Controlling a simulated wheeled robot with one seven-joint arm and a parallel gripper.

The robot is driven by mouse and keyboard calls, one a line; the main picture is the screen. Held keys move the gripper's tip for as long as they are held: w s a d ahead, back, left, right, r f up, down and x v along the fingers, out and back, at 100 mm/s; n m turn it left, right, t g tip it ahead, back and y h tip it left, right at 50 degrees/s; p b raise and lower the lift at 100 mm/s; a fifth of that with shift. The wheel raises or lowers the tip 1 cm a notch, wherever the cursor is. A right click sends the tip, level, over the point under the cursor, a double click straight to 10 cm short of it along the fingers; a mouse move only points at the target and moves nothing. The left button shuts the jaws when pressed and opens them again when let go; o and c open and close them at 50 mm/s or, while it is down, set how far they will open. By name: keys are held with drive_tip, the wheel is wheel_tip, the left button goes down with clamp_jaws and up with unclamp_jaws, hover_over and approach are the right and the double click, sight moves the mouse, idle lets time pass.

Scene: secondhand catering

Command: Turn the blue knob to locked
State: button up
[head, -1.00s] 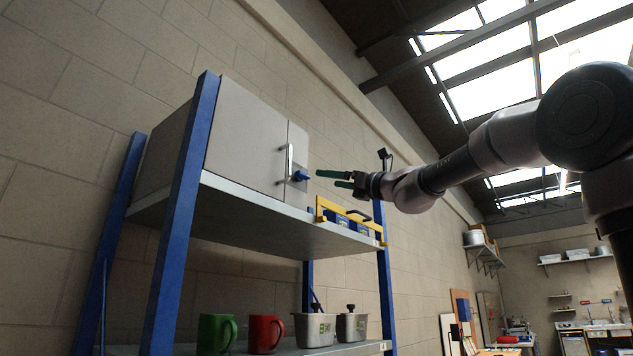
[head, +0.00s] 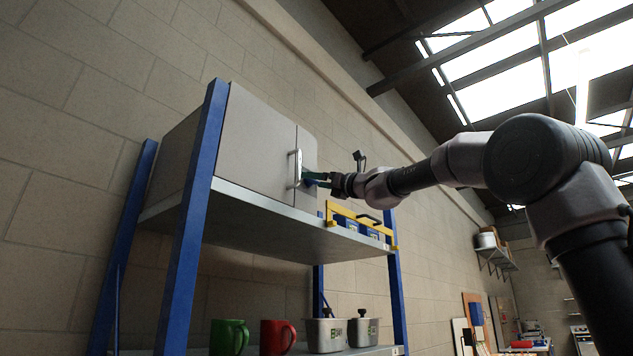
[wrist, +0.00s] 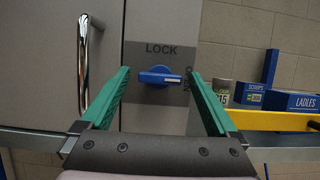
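The blue knob (wrist: 160,77) sits on a grey panel of the cabinet (head: 253,140). In the wrist view its handle lies level, crosswise, under the word LOCK; a second word at its right is partly hidden by a finger. My gripper (wrist: 160,82) is open, with one green finger on each side of the knob and a gap between finger and knob on both sides. In the head view my gripper (head: 313,180) is at the knob, which is largely hidden by the fingers there.
A metal door handle (wrist: 84,70) stands left of the knob. A yellow rail (head: 352,220) with blue boxes (wrist: 290,101) is close by at the right. A green mug (head: 227,336), a red mug (head: 272,336) and metal containers (head: 325,335) stand on the lower shelf.

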drive_tip(key=c, duration=1.3)
drive_tip(key=shift+n, duration=0.5)
drive_tip(key=n+g+y, duration=0.1)
drive_tip(key=n, duration=0.2)
drive_tip(key=n+g, duration=0.2)
drive_tip(key=n, duration=0.1)
drive_tip(key=shift+w+d+n+y, duration=0.15)
drive_tip(key=shift+w+n+y, duration=0.05)
drive_tip(key=shift+n+y, duration=0.2)
drive_tip(key=n+g, duration=0.3)
drive_tip(key=n, duration=0.3)
drive_tip(key=shift+w, duration=0.1)
drive_tip(key=shift+r+n+g+h, duration=0.1)
drive_tip(key=shift+n+g+h, duration=0.5)
drive_tip(key=shift+n, duration=1.5)
drive_tip(key=shift+r+n+g+h, duration=0.1)
drive_tip(key=shift+n+g+h, duration=0.2)
drive_tip(key=shift+n+g, duration=1.2)
drive_tip(key=shift+n+t, duration=0.5)
drive_tip(key=shift+n, duration=0.3)
